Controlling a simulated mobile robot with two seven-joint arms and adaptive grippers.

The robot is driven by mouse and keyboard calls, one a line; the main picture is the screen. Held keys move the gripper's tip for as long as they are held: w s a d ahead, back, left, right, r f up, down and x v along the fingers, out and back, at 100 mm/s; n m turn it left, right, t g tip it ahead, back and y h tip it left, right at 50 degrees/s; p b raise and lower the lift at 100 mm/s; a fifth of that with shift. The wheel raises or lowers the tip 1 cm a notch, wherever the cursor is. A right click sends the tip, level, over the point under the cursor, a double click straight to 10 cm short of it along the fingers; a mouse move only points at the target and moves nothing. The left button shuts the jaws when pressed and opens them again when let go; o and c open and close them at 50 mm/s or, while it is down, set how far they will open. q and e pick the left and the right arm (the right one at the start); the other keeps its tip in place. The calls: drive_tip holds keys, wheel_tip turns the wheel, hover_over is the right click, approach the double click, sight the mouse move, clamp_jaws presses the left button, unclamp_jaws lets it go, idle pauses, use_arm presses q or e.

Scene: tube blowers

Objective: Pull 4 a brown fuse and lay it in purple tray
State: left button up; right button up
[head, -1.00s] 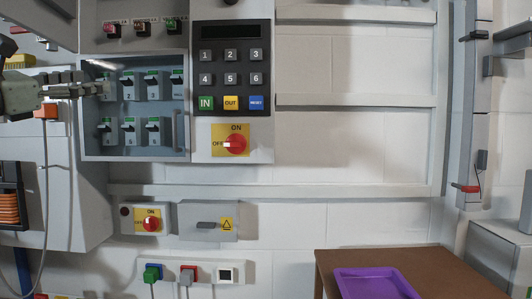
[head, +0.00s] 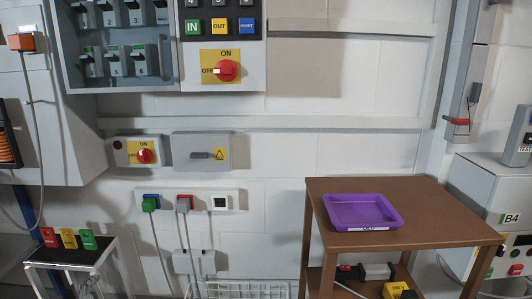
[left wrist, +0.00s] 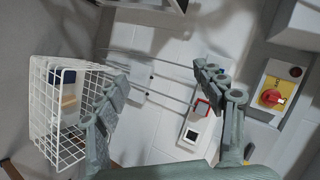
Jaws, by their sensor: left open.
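The purple tray (head: 360,209) lies empty on the brown table at the right in the head view. The grey fuse box (head: 170,55) is cut off at the top left, with rows of grey and green numbered units (head: 115,62) inside. I cannot make out a brown fuse among them. My left gripper (left wrist: 162,82) shows in the left wrist view with its fingers wide apart and nothing between them. The wall, cables and a wire basket lie beyond it. It is not in the head view now. My right gripper is in neither view.
The brown table (head: 430,222) has bare top around the tray. A white wire basket (left wrist: 62,112) is at the left in the left wrist view. A red rotary switch (head: 227,71) and a socket strip (head: 190,201) are on the wall. A stool (head: 70,252) stands at lower left.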

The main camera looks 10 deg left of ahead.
use_arm(q)
drive_tip(key=s+d+f+n+g+h, duration=0.4)
drive_tip(key=s+d+f+n+g, duration=0.3)
drive_tip(key=s+d+f, duration=1.3)
drive_tip(key=shift+s+f+g, duration=0.25)
drive_tip(key=shift+s+g, duration=0.35)
drive_tip(key=shift+s, duration=0.65)
